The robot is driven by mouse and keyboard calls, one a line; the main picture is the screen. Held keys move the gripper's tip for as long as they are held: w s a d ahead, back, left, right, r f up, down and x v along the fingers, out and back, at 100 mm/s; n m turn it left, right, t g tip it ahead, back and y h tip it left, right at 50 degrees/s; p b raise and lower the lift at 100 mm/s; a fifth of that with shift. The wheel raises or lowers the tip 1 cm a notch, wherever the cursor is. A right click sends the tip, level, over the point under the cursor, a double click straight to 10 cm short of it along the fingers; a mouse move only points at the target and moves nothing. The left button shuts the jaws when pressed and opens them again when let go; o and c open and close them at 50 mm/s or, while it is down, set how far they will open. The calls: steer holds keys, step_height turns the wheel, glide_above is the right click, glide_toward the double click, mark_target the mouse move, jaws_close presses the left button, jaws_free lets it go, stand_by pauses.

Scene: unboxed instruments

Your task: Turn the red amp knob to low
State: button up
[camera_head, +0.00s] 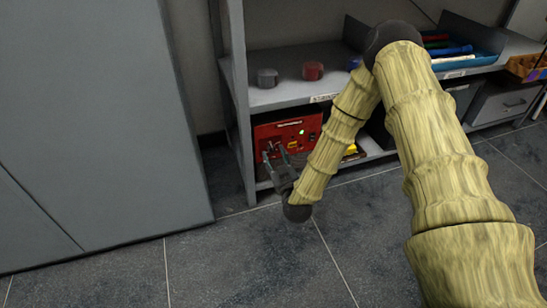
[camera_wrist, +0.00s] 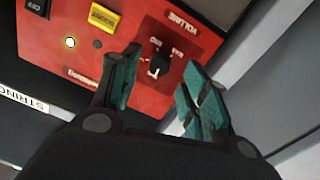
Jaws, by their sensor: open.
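The red amp (camera_head: 300,133) sits on the lower shelf in the head view, partly hidden behind my arm. In the wrist view its red panel (camera_wrist: 95,55) fills the upper part, tilted. A black volume knob (camera_wrist: 158,65) with a white pointer mark stands on the panel under a VOLUME label; the small setting labels around it are too blurred to read surely. My gripper (camera_head: 274,154) is in front of the amp. In the wrist view my open gripper (camera_wrist: 158,82) has its teal-padded fingers on either side of the knob, apart from it.
On the panel are a yellow BOOST button (camera_wrist: 105,17), a lit round light (camera_wrist: 70,42) and a black OFF switch (camera_wrist: 38,7). The grey shelf unit (camera_head: 240,95) has a side post left of the amp. A grey cabinet (camera_head: 90,110) stands at left. The floor (camera_head: 240,260) in front is clear.

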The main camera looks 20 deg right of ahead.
mark_target(272, 148)
steer(key=shift+w+b, duration=0.35)
steer(key=shift+w, duration=0.9)
jaws_close()
steer(key=shift+r, duration=0.1)
